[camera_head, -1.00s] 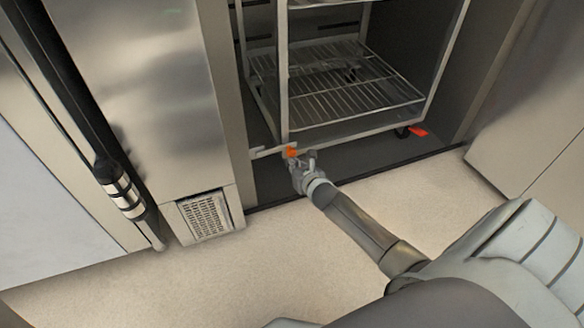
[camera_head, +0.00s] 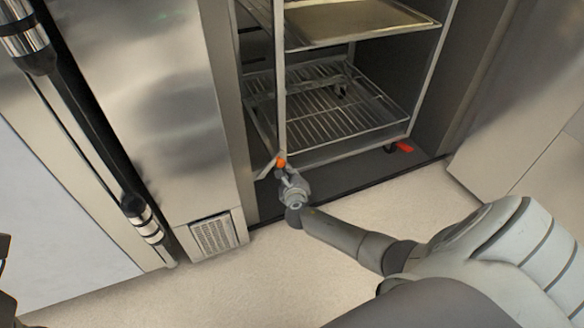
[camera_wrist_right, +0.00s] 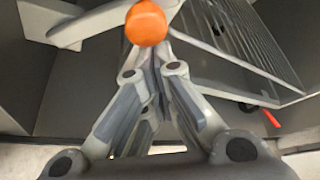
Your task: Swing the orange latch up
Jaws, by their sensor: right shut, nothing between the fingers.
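The orange latch shows as a round orange knob (camera_head: 281,162) at the front left foot of the wire rack. My left gripper is not seen clearly in any view.
The rack (camera_head: 335,115) stands inside an open steel cabinet, with a tray (camera_head: 350,22) on an upper level. A red caster pedal (camera_head: 404,147) is at its right foot. A vent grille (camera_head: 214,235) is at left. The beige floor (camera_head: 270,285) in front is clear.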

